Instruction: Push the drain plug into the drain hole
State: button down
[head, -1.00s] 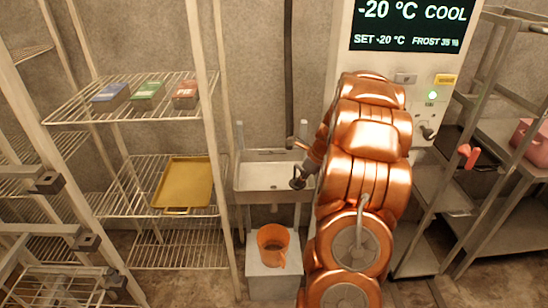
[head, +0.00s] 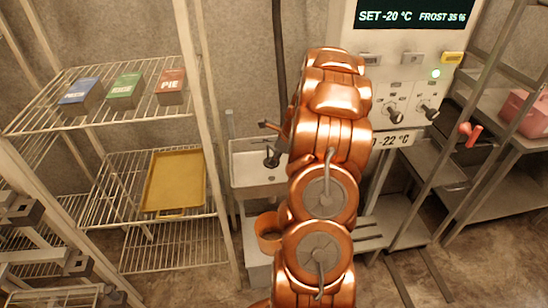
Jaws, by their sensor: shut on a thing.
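The metal sink (head: 240,165) hangs on the back wall, left of my copper arm. My gripper (head: 272,157) is a small dark shape over the sink basin, at the end of my arm. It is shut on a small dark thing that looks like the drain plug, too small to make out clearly. My arm hides the right part of the sink. The drain hole cannot be seen, nor whether the plug touches it.
An orange bucket (head: 268,238) stands on a pale block below the sink. At left, a wire rack (head: 110,215) holds a yellow tray (head: 175,182) and several small boxes. A control panel (head: 420,70) is behind my arm. Shelves with a pink container (head: 527,113) stand at right.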

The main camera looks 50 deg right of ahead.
aim_at(277, 166)
jog(key=shift+f+b, duration=1.65)
jog(key=shift+f, duration=0.9)
jog(key=shift+f+p, duration=0.15)
jog(key=shift+p, duration=0.5)
jog(key=shift+f, duration=1.2)
dwell(2.2)
jog(key=c, duration=1.1)
grip_release()
jog(key=shift+c, duration=0.2)
jog(key=v, duration=1.2)
